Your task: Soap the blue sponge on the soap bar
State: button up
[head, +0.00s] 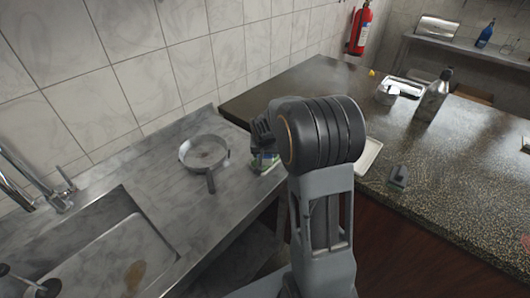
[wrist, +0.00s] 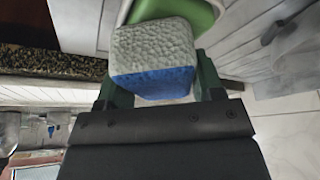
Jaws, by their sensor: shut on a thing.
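My gripper (wrist: 158,88) is shut on the blue sponge (wrist: 155,50), a block with a pale grey rough layer and a blue layer, with a finger on each side of it. No soap bar shows clearly. In the head view my gripper (head: 262,134) is over the steel counter's right end, above a small green and white thing (head: 264,163). My arm hides part of this spot.
A round pan (head: 204,154) stands on the steel counter (head: 150,185), left of my gripper. The sink (head: 105,250) is further left.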

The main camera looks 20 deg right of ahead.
jog(key=shift+r+p, duration=2.1)
jog(key=shift+r, duration=1.35)
